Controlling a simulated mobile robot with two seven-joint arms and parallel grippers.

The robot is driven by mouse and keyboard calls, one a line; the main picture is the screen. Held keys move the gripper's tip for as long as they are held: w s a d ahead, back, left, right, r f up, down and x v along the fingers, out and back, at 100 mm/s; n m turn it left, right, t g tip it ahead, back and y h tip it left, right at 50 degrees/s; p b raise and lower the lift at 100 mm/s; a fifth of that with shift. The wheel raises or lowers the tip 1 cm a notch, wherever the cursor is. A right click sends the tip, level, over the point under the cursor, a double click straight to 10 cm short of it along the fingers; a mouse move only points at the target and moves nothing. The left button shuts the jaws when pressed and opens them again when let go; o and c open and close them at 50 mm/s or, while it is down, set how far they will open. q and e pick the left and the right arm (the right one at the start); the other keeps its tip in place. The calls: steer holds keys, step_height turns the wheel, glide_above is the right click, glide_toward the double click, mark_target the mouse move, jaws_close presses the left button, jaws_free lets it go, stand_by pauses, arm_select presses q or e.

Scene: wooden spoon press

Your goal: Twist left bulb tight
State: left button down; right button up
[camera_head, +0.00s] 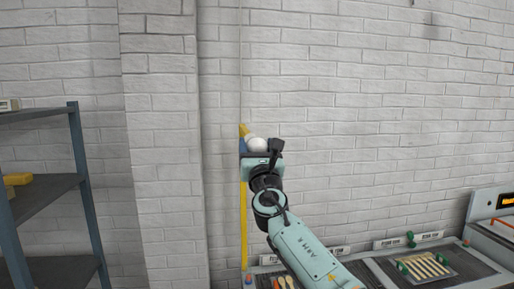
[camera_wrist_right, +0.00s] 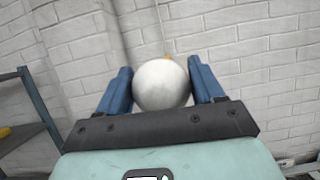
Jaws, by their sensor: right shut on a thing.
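A round white bulb (camera_head: 257,144) shows at the end of my raised right arm in the head view, in front of the brick wall. My right gripper (camera_head: 255,150) is shut on it. In the right wrist view the bulb (camera_wrist_right: 162,84) sits between the two blue fingers, one on each side. A small yellow piece (camera_head: 245,131) shows just beyond the bulb at its upper left, and a bit of yellow (camera_wrist_right: 168,57) tops the bulb in the wrist view. Whether the bulb touches a socket is hidden. My left gripper is out of view.
A yellow vertical strip (camera_head: 244,225) runs below the gripper. A dark metal shelf (camera_head: 48,190) stands at the left. A bench with a tray of wooden spoons (camera_head: 425,266) and a machine (camera_head: 492,228) are at the lower right. The wall around the gripper is clear.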

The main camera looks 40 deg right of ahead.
steer(key=shift+m, duration=0.4)
steer(key=m+g+h, duration=0.1)
steer(key=m, duration=0.1)
steer(key=m+g+h, duration=0.1)
steer(key=m, duration=0.2)
steer(key=shift+m, duration=0.3)
steer(key=m+g+h, duration=0.1)
steer(key=m, duration=0.1)
steer(key=m+g+h, duration=0.1)
steer(key=m, duration=0.1)
steer(key=shift+s+d+m+p, duration=0.1)
steer(key=shift+d+m+p, duration=0.05)
steer(key=shift+m+p, duration=0.2)
steer(key=m+g+p, duration=0.1)
steer(key=m+g, duration=0.1)
steer(key=m, duration=0.3)
steer(key=shift+m, duration=0.25)
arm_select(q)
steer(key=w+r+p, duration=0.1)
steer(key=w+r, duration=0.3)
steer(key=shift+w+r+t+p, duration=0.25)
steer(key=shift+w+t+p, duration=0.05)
arm_select(e)
steer(key=shift+s+d+f+m+g+y, duration=0.1)
steer(key=shift+m+g+y, duration=0.3)
steer(key=shift+m, duration=0.75)
steer(key=shift+d+f+m+g+y, duration=0.1)
steer(key=shift+m+g, duration=0.5)
steer(key=shift+m, duration=0.55)
steer(key=shift+a, duration=0.1)
